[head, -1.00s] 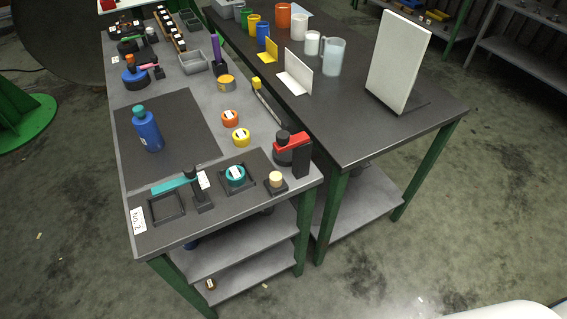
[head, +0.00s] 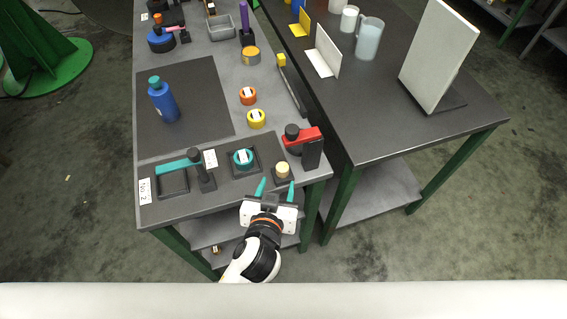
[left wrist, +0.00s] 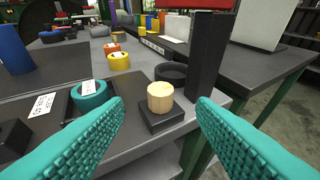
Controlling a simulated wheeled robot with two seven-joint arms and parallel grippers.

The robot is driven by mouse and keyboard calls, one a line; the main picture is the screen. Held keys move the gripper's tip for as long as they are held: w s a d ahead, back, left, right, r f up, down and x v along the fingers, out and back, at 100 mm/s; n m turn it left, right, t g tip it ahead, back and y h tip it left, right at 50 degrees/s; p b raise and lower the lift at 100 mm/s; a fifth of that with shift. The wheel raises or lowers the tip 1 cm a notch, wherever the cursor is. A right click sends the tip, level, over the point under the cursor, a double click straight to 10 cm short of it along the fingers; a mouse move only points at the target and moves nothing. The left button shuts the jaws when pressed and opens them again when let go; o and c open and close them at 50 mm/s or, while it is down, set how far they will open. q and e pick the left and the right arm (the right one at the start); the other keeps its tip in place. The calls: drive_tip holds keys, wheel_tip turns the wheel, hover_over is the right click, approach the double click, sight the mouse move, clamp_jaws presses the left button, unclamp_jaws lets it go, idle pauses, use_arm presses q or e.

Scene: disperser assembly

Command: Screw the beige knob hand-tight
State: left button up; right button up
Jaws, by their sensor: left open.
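The beige knob (head: 283,168) sits on a small dark square base (head: 284,178) near the front right corner of the left table. It also shows in the left wrist view as a short upright cylinder (left wrist: 160,97) on its black block (left wrist: 161,117). My left gripper (head: 276,188) is open, its teal fingers pointing at the knob from just in front of the table edge. In the left wrist view the fingers (left wrist: 160,125) spread to either side of the knob, with clear space between, not touching it. My right gripper is not in view.
A red-armed black fixture (head: 305,144) stands close behind and right of the knob. A teal ring (head: 243,159) in a square frame and a teal-armed stand (head: 200,172) lie to the left. A blue bottle (head: 163,100) stands on the dark mat.

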sight(280, 166)
use_arm(q)
drive_tip(key=x, duration=0.8)
drive_tip(key=shift+w+d+f+p, duration=0.1)
drive_tip(key=shift+w+f+p, duration=0.05)
drive_tip(key=shift+w+p, duration=0.15)
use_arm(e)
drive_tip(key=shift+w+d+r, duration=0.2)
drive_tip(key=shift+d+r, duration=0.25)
